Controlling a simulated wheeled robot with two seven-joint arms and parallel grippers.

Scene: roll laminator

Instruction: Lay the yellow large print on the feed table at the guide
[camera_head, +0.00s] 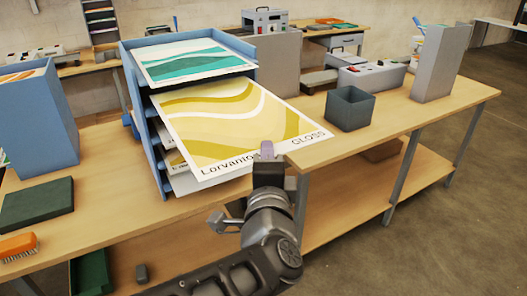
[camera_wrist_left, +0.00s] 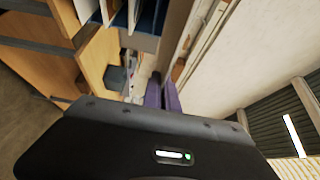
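The yellow large print (camera_head: 220,115), with yellow and white waves and the words "Lorvanto" and "GLOSS", juts far out of the blue rack (camera_head: 160,170) toward me. My left gripper (camera_head: 267,151) is at the print's front edge, one purple fingertip showing over it. In the left wrist view the two purple fingers (camera_wrist_left: 163,95) are close together; they appear shut on the print's edge, though the sheet between them is hard to make out. The grey laminator (camera_head: 372,76) stands at the back right between upright grey panels. I cannot clearly make out its feed table or guide. My right gripper is not in view.
A teal print (camera_head: 190,58) lies on top of the rack, and other sheets lie below the yellow one. An open dark box (camera_head: 350,108) stands right of the print. A green block (camera_head: 38,205) and an orange brush (camera_head: 18,246) lie at the left.

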